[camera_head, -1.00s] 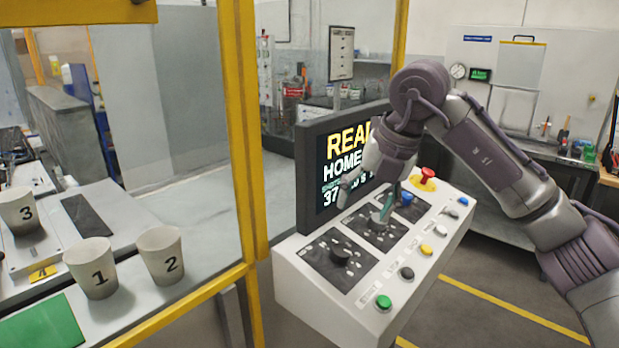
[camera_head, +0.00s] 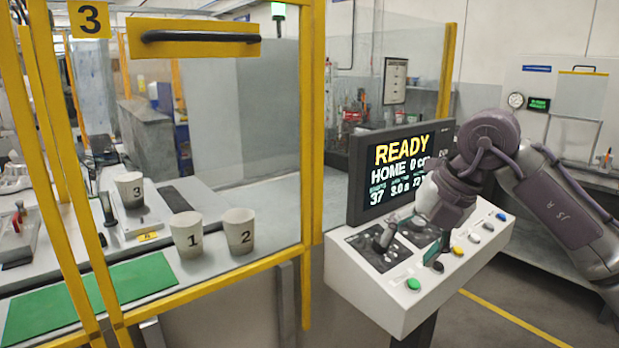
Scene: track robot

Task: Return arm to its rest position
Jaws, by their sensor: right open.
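My right arm (camera_head: 558,205) comes in from the right. Its gripper (camera_head: 410,247) points down and left over the sloped white control console (camera_head: 385,312). The jaws are open, with a grey finger near the left black dial plate and a teal-tipped finger over the middle plate. I cannot tell whether either finger touches the panel. The wrist hides the red button and part of the dials. The console screen (camera_head: 398,165) reads READY and HOME, with lower text partly covered by my wrist. My left gripper is not in view.
A yellow-framed clear guard (camera_head: 312,120) stands left of the console. Behind it are cups 1 (camera_head: 187,236), 2 (camera_head: 239,232) and 3 (camera_head: 130,190) and a green mat (camera_head: 90,297). A grey workbench (camera_head: 560,178) is at the back right. Floor shows at lower right.

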